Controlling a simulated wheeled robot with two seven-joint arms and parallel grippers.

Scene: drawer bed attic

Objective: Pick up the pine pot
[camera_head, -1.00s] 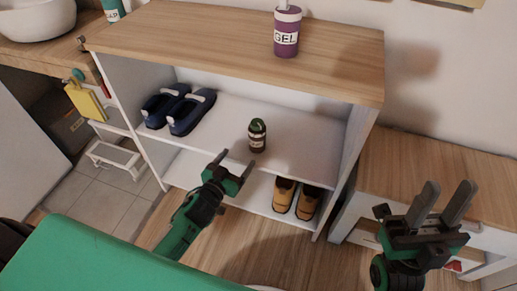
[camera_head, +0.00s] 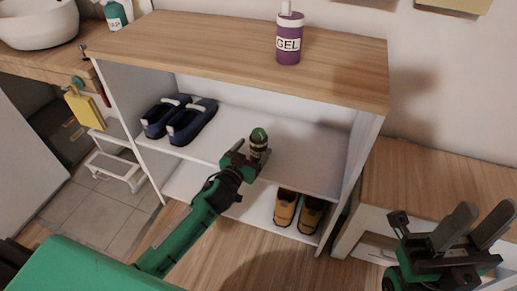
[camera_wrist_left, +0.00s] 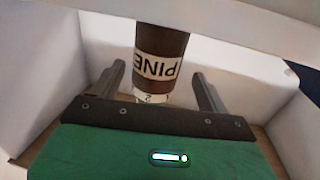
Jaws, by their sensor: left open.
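The pine pot (camera_head: 258,143) is a small dark brown pot with a green top, standing on the upper shelf of the white shoe cabinet. In the left wrist view the pot (camera_wrist_left: 162,54) shows its "PINE" label, upside down. My left gripper (camera_head: 249,155) is at the pot, and its fingers (camera_wrist_left: 160,85) lie on either side of it with gaps, open. The pot's lower part is partly hidden by the gripper in the head view. My right gripper (camera_head: 478,225) is empty, with its fingers apart, over the low wooden-topped unit at the right.
Dark blue shoes (camera_head: 190,122) stand left of the pot on the same shelf. Brown shoes (camera_head: 298,209) are on the shelf below. The cabinet's wooden top (camera_head: 220,50) overhangs the pot and carries a purple gel bottle (camera_head: 289,40). The shelf right of the pot is clear.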

